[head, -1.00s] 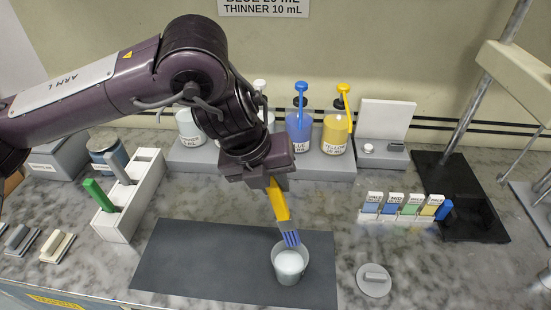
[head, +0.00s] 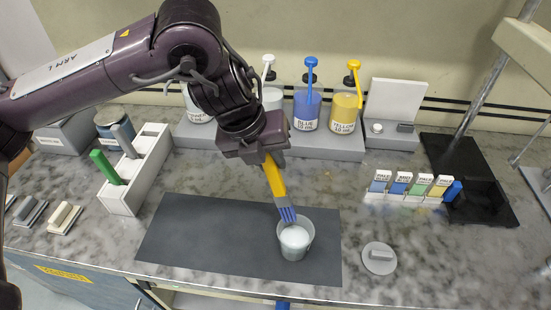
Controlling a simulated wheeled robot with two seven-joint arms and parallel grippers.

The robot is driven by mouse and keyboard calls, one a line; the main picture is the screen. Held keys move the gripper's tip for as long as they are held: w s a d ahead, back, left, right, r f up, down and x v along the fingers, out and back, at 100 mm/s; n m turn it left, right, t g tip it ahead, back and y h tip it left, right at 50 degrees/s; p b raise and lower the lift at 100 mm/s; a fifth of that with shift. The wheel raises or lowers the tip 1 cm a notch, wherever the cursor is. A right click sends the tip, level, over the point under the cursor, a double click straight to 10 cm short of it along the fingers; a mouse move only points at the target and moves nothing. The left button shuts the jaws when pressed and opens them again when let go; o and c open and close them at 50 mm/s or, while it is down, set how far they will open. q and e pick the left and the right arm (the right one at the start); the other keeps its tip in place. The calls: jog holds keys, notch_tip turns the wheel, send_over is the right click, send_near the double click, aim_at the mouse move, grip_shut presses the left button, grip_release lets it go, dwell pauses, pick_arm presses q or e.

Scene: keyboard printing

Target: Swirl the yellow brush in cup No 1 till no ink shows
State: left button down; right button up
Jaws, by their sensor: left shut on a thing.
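My left gripper (head: 268,160) is shut on the yellow brush (head: 274,180), above the dark mat. The brush tilts down to the right. Its blue-grey bristles (head: 288,215) are at the back rim of a grey cup (head: 295,252); I cannot tell whether the tips are inside it or just above. The cup stands upright on the right part of the mat and holds a whitish liquid (head: 294,237). No number shows on the cup from here. My right gripper is not in the picture.
The dark mat (head: 200,240) is clear to the left. A white rack (head: 130,185) holds a green-handled and a grey-handled tool. Pump bottles stand on a grey shelf (head: 345,148) behind. A round lid (head: 379,258) and a swatch rack (head: 410,198) lie to the right.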

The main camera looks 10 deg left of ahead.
aim_at(280, 196)
pick_arm(q)
jog(key=shift+s+d+f+b, duration=0.1)
jog(key=shift+d+f+b, duration=0.05)
jog(key=shift+f+b, duration=0.85)
jog(key=shift+s+d+f+b, duration=0.1)
jog(key=shift+f+b, duration=0.5)
jog(key=shift+f, duration=0.7)
jog(key=shift+s+d+f+b, duration=0.15)
jog(key=shift+d+f+b, duration=0.1)
jog(key=shift+f+b, duration=0.4)
jog(key=shift+s+d+f+b, duration=0.1)
jog(key=shift+d+f+b, duration=0.3)
jog(key=shift+f, duration=0.5)
jog(key=shift+s+d+f+b, duration=0.15)
jog(key=shift+f+b, duration=0.45)
jog(key=shift+f, duration=0.15)
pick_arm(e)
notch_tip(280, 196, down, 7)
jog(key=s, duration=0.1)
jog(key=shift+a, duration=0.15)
